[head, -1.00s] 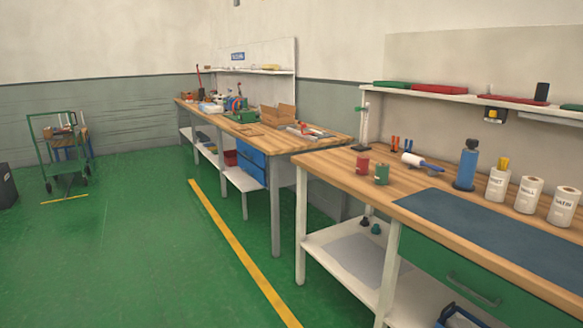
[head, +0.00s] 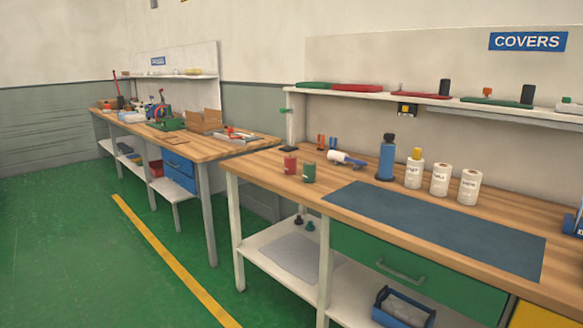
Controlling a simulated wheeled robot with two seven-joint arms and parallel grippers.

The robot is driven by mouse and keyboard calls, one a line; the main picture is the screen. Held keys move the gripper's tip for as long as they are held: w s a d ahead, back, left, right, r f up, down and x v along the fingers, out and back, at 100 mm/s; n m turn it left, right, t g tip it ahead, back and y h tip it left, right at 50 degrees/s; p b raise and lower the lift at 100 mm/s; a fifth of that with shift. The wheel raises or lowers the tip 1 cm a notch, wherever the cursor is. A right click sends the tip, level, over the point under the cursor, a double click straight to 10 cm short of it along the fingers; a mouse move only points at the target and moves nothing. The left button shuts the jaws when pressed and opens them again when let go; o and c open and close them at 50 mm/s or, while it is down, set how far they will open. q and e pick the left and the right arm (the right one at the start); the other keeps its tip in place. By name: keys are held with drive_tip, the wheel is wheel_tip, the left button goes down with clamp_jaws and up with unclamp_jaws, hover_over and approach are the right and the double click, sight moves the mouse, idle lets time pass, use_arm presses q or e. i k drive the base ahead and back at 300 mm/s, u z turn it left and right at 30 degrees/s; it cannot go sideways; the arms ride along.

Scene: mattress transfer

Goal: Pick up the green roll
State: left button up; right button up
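A small green roll (head: 309,173) stands upright on the near wooden workbench (head: 262,170), close to its front left part. A red roll (head: 290,165) of similar size stands just left of it, with a small gap between them. Nothing covers the green roll. Neither of my grippers shows in the head view.
A dark blue mat (head: 430,225) lies right of the rolls. Behind stand a white roller (head: 340,158), a blue bottle (head: 387,160) and several white containers (head: 440,180). A shelf (head: 390,95) runs above. Green floor (head: 70,250) is open at left.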

sight(309, 166)
drive_tip(key=z, duration=0.05)
drive_tip(key=k, duration=0.35)
drive_tip(key=u, duration=1.55)
drive_tip(key=i, duration=2.2)
drive_tip(key=z, duration=0.65)
drive_tip(key=i, duration=1.55)
drive_tip(key=z, duration=1.2)
